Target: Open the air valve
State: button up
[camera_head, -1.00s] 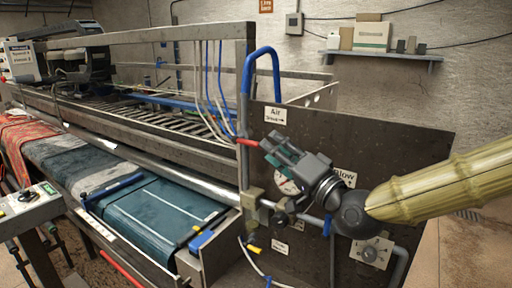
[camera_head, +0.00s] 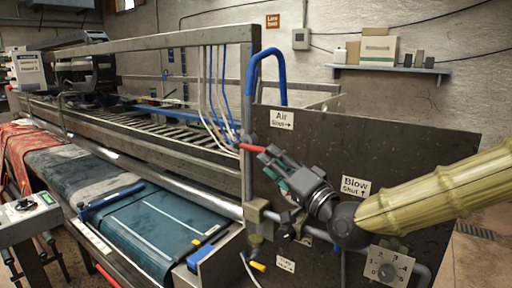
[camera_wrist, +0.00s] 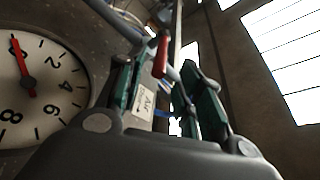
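The air valve's red lever (camera_head: 252,148) sticks out to the right from the pipe at the panel's left edge, just below a sign (camera_head: 282,120) reading "Air Shut" with an arrow to the right. My gripper (camera_head: 265,156) is just right of the lever, its fingers pointing left toward it. In the wrist view the red lever (camera_wrist: 161,54) appears in the gap between the two spread fingers of my gripper (camera_wrist: 158,75). The fingers are apart, and I see no grip on the lever. I cannot tell whether a finger touches it.
A dark panel (camera_head: 420,160) stands behind my gripper, with a "Blow Shut" sign (camera_head: 355,187) and a numbered dial (camera_head: 387,270). A round gauge (camera_wrist: 32,85) is close by in the wrist view. A blue bent pipe (camera_head: 265,62) rises above the lever. Hoses (camera_head: 215,95) hang left.

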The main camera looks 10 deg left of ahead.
aim_at(256, 149)
jog(key=p+x, duration=0.2)
jog(key=x, duration=0.5)
jog(key=shift+a, duration=0.1)
grip_shut()
